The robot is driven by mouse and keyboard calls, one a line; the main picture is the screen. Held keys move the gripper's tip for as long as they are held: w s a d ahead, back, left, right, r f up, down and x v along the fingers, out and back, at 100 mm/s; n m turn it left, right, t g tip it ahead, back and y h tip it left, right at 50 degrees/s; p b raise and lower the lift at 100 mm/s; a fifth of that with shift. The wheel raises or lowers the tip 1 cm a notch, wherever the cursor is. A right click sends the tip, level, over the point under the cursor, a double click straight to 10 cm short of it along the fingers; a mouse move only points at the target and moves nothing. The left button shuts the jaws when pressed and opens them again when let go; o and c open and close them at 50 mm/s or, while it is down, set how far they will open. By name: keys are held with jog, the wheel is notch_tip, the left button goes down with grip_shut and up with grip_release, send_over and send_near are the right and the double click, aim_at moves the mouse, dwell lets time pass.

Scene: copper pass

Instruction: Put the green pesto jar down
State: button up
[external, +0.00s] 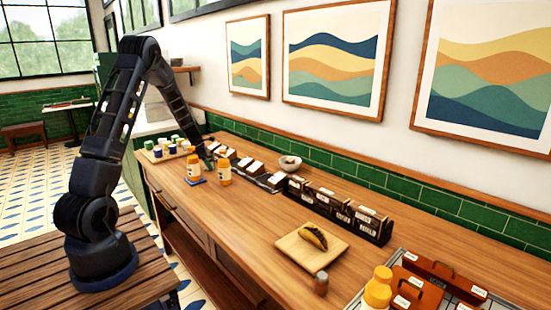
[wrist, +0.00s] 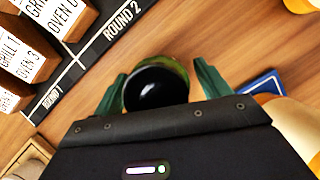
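The green pesto jar (wrist: 157,84) shows in the wrist view, seen from above with a dark round top and a green side. It sits between the two teal fingers of my gripper (wrist: 158,88), which touch it on both sides. The wood counter shows around the jar; I cannot tell whether its base touches the counter. In the external view my gripper (external: 207,160) is low over the far part of the counter, and the jar is too small and hidden to make out there.
A blue mat (wrist: 256,84) is close on the right. A taco board (external: 290,250) is nearer.

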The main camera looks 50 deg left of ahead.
jog(key=shift+r, duration=0.1)
jog(key=v, duration=1.2)
jog(key=shift+r, duration=0.1)
jog(key=s+d+r+m, duration=0.3)
jog(key=d+r+m, duration=0.25)
jog(key=d, duration=0.35)
jog(key=s+d+r+m, duration=0.35)
jog(key=d+r, duration=0.25)
jog(key=d, duration=0.2)
jog(key=s+d+r+m, duration=0.3)
jog(key=d+r+m, duration=0.25)
jog(key=d, duration=0.35)
jog(key=s+d+m+y, duration=0.1)
jog(key=s+d+m, duration=0.6)
jog(key=s, duration=0.3)
jog(key=s+d+r+m+y, duration=0.1)
jog(key=s+d+m, duration=0.6)
jog(key=s+m, duration=0.2)
jog(key=s, duration=0.2)
jog(key=shift+s+r+t, duration=0.25)
jog(key=shift+r+t, duration=0.05)
